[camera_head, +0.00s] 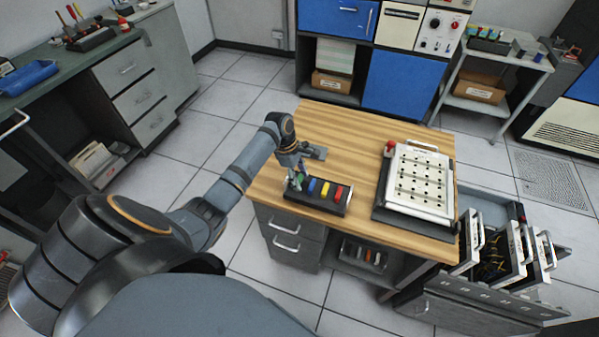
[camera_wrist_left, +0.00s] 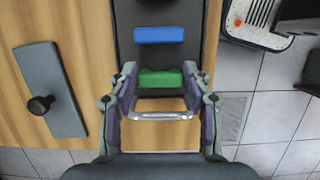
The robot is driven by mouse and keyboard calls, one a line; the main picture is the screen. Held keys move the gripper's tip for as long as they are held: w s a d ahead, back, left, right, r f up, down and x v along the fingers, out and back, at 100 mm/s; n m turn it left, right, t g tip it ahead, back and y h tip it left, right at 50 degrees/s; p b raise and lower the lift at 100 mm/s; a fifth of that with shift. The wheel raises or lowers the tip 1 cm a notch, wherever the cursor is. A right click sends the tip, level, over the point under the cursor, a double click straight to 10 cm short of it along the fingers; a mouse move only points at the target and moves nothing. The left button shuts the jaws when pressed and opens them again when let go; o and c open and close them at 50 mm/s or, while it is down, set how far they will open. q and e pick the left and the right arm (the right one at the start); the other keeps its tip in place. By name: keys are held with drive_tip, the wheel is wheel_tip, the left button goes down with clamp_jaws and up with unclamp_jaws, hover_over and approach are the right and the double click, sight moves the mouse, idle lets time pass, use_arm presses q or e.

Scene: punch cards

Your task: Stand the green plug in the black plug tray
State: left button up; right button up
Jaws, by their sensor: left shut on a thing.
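The black plug tray (camera_head: 330,207) lies on the wooden table, with blue, yellow and red plugs standing in a row in it. My left gripper (camera_head: 297,180) points down over the tray's left end and is shut on the green plug (camera_head: 300,182). In the left wrist view, the green plug (camera_wrist_left: 160,79) sits between my fingertips (camera_wrist_left: 161,84), in line with the blue plug (camera_wrist_left: 158,35), over the end of the tray (camera_wrist_left: 128,50). I cannot tell whether its foot is seated in the tray. My right gripper is out of view.
A white punched panel with a red knob (camera_head: 419,185) lies right of the tray. A grey plate with a black knob (camera_wrist_left: 50,92) lies beside the tray on the wooden table (camera_head: 345,125). The table's back is clear.

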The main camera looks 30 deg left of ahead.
use_arm(q)
drive_tip(key=shift+f, duration=0.45)
drive_tip(key=o, duration=1)
drive_tip(key=v, duration=1.2)
drive_tip(key=shift+d, duration=0.1)
